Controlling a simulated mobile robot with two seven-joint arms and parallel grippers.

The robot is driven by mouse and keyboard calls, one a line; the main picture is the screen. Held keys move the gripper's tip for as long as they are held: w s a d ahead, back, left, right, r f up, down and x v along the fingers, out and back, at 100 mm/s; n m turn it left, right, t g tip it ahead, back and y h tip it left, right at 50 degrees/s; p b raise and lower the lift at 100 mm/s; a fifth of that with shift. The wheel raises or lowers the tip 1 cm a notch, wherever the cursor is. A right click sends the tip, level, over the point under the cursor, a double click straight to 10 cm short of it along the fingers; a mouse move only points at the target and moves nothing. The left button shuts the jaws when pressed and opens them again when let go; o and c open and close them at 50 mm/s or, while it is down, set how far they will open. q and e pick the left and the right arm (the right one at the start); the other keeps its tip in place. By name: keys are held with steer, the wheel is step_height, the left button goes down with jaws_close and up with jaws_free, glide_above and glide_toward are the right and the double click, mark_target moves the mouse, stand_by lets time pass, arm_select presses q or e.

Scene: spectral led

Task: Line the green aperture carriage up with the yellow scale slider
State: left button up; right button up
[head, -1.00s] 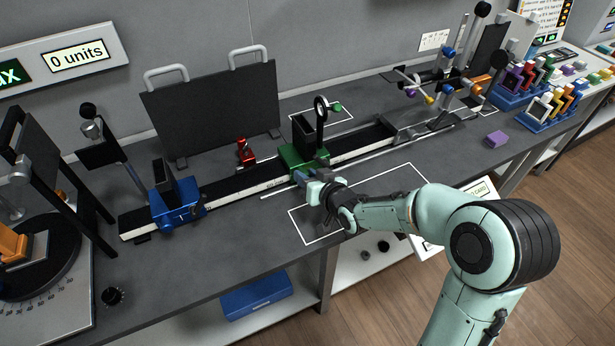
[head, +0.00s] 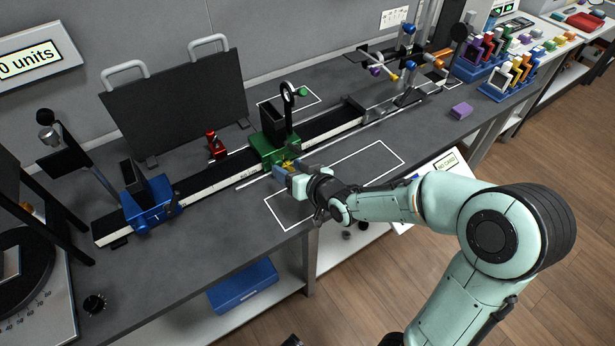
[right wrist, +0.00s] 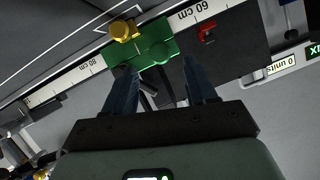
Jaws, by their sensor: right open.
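The green aperture carriage (head: 273,152) sits on the black rail and carries an upright black plate. In the right wrist view the carriage (right wrist: 150,47) lies between the 60 and 80 cm marks. A small yellow piece, seemingly the yellow scale slider (head: 291,164), is close against its front side; it also shows in the right wrist view (right wrist: 122,29). I cannot tell how exactly the two line up. My right gripper (head: 279,173) is open and empty in front of the carriage; both fingers (right wrist: 160,80) show apart. My left gripper is not in view.
A blue carriage (head: 152,203) stands on the rail at left. A red piece (head: 216,145) is behind the rail. A thin rod (head: 340,139) runs along its front. A purple block (head: 461,110) lies at right. The white outlined area (head: 345,180) is bare apart from my arm.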

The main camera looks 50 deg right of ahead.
steer(key=v, duration=0.8)
steer(key=shift+s+b, duration=0.3)
steer(key=shift+a, duration=0.1)
